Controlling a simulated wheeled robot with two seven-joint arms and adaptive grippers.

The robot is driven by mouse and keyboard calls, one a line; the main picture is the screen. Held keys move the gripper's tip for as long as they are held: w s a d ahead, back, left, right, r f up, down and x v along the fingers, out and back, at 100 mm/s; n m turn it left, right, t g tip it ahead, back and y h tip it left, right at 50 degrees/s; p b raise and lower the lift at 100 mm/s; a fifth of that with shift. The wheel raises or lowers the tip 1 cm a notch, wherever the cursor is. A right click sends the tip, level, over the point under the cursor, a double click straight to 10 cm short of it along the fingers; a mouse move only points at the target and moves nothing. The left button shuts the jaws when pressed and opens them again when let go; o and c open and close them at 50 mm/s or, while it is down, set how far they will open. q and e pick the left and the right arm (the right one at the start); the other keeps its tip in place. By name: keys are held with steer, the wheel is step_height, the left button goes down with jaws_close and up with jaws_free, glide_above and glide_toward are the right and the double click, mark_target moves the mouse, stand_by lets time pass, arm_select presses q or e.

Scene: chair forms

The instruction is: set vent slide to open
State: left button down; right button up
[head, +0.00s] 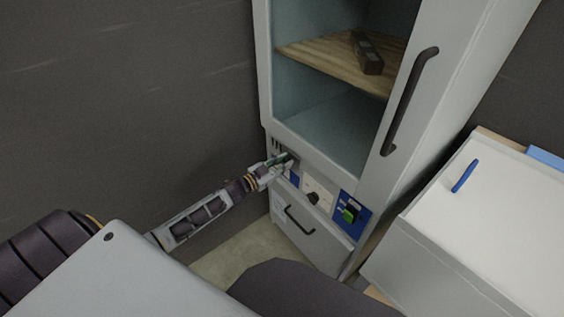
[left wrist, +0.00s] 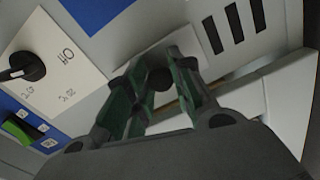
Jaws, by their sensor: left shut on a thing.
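The vent slide's dark knob (left wrist: 159,78) sits between the green-padded fingers of my left gripper (left wrist: 162,82), on a pale plate of the cabinet's control panel. My left gripper (head: 281,160) is shut on this knob and also shows in the head view at the panel's left end, where it hides most of the slide. Dark vent slots (left wrist: 236,28) show uncovered beside the fingers in the left wrist view. The slide's full travel is hidden by the fingers. My right gripper is out of view.
A black rotary knob (head: 312,198) and a green switch (head: 349,213) are right of the gripper. Below is a drawer handle (head: 299,220). The open compartment above has a wooden shelf (head: 325,62) holding a dark block (head: 367,52). A white box (head: 470,215) stands right.

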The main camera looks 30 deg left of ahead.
arm_select(q)
steer(key=shift+s+d+f, duration=0.1)
steer(key=shift+s+d, duration=0.05)
steer(key=shift+d, duration=0.1)
steer(key=c, duration=1.2)
jaws_free()
steer(key=shift+d, duration=0.1)
steer(key=shift+s, duration=0.1)
steer(key=v, duration=1.1)
steer(key=shift+s+a, duration=0.25)
steer(key=shift+s, duration=0.05)
